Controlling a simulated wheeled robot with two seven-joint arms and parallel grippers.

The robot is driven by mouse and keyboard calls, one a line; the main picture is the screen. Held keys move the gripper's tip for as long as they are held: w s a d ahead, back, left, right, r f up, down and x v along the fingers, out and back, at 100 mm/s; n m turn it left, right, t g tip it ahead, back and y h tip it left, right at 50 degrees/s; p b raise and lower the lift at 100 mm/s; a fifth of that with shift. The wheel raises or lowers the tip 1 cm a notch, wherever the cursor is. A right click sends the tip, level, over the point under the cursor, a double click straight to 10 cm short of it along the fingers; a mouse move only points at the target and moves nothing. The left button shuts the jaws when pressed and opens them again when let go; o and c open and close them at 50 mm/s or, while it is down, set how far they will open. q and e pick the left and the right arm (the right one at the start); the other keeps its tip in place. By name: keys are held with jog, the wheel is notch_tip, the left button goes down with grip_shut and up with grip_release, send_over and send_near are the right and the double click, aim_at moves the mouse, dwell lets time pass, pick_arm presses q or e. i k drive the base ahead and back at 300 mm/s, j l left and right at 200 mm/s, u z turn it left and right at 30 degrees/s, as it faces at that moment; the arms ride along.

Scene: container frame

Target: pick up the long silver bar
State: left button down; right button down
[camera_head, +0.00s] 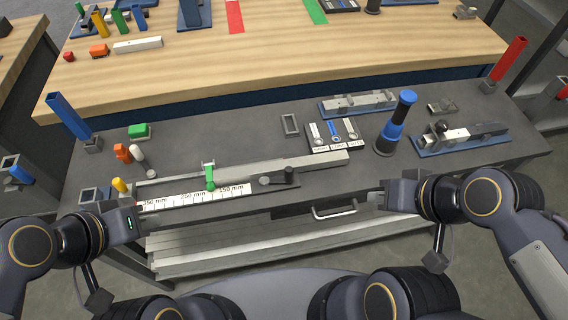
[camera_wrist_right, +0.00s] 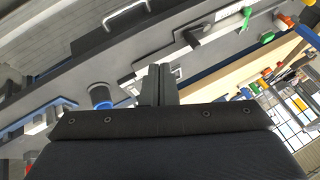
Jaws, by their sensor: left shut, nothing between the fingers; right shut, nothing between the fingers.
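A long silver bar (camera_head: 310,163) lies on the grey bench along the back of a measuring fixture with a printed mm scale (camera_head: 195,198). A green clamp piece (camera_head: 210,178) stands at the fixture's middle and a dark knob (camera_head: 290,175) toward its right end. My left gripper (camera_head: 141,223) is shut and empty at the bench's front edge, by the scale's left end. My right gripper (camera_head: 384,194) is shut and empty at the front edge, right of the bar and apart from it. Its closed fingers show in the right wrist view (camera_wrist_right: 158,85).
Long grey bars (camera_head: 290,240) lie on a shelf below the bench front. A drawer handle (camera_head: 335,209) sticks out there. A blue cylinder (camera_head: 396,122), a labelled tray (camera_head: 335,135) and a blue-based fixture (camera_head: 458,139) stand behind and right. A wooden table (camera_head: 300,50) is beyond.

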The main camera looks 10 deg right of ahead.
aim_at(240, 174)
jog(key=u, duration=0.65)
jog(key=l+u, duration=0.2)
jog(key=u, duration=0.25)
jog(key=k+l+u, duration=0.15)
jog(key=u, duration=0.3)
jog(key=k+l+u, duration=0.1)
jog(key=l+u, duration=0.15)
jog(key=u, duration=0.15)
jog(key=k+l+u, duration=0.1)
jog(key=u, duration=0.35)
jog(key=k+l, duration=0.25)
jog(key=k, duration=0.15)
jog(key=k+l, duration=0.2)
jog(key=k, duration=0.2)
